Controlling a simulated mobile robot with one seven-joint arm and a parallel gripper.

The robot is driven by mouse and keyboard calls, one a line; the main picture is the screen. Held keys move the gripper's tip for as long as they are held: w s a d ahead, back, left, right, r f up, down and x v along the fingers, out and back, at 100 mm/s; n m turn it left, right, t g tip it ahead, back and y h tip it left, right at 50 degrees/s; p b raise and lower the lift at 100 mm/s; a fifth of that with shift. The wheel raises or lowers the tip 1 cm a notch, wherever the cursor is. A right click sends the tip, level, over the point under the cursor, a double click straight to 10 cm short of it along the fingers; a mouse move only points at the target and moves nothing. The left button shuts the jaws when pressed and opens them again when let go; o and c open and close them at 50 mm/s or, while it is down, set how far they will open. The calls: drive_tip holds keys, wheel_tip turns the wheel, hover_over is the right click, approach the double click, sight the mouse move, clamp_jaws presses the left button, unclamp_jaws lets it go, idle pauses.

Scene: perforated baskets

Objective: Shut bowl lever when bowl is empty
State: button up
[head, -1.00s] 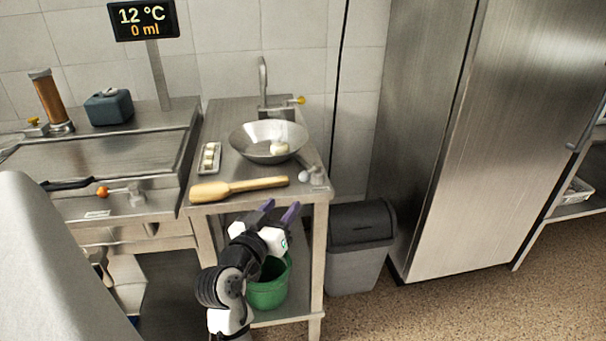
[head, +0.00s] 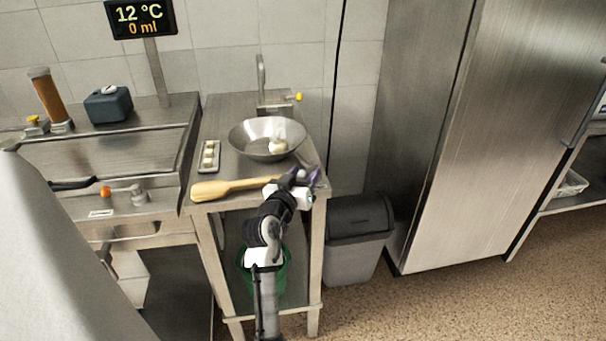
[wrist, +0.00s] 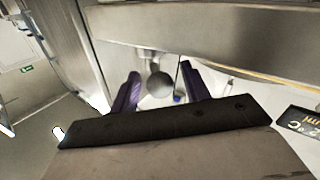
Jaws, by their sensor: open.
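A wide steel bowl (head: 247,139) sits on the steel counter, and a pale lump (head: 279,146) shows inside it. In the wrist view a round grey lever knob (wrist: 160,86) appears between my two purple fingers. My gripper (head: 303,176) is at the counter's front right corner, in front of the bowl, with its fingers apart. It also shows in the wrist view (wrist: 162,88). In the head view my gripper hides the lever. I cannot tell whether the fingers touch the knob.
A wooden paddle-like tool (head: 225,188) lies along the counter's front edge, left of my gripper. A small tray (head: 216,165) of pale pieces and a tap (head: 262,82) are near the bowl. A display (head: 141,18) reads 12 °C, 0 ml. A grey bin (head: 358,240) stands right.

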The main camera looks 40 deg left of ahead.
drive_tip(key=shift+c, duration=0.4)
drive_tip(key=c, duration=0.9)
drive_tip(key=shift+o, duration=0.2)
drive_tip(key=h+b, duration=0.1)
drive_tip(key=b, duration=0.1)
drive_tip(key=m+b, duration=0.1)
drive_tip(key=b, duration=0.1)
drive_tip(key=shift+a+f+h, duration=0.3)
drive_tip(key=shift+f+h, duration=0.05)
drive_tip(key=shift+h, duration=0.05)
drive_tip(key=h+b, duration=0.1)
drive_tip(key=m+h+b, duration=0.1)
drive_tip(key=b, duration=0.1)
drive_tip(key=shift+a+m+t, duration=0.3)
drive_tip(key=shift+a+r+m+h+b, duration=0.1)
drive_tip(key=shift+r+m+h+b, duration=0.2)
drive_tip(key=shift+h+b, duration=0.25)
drive_tip(key=o, duration=0.9)
drive_tip(key=shift+o, duration=0.2)
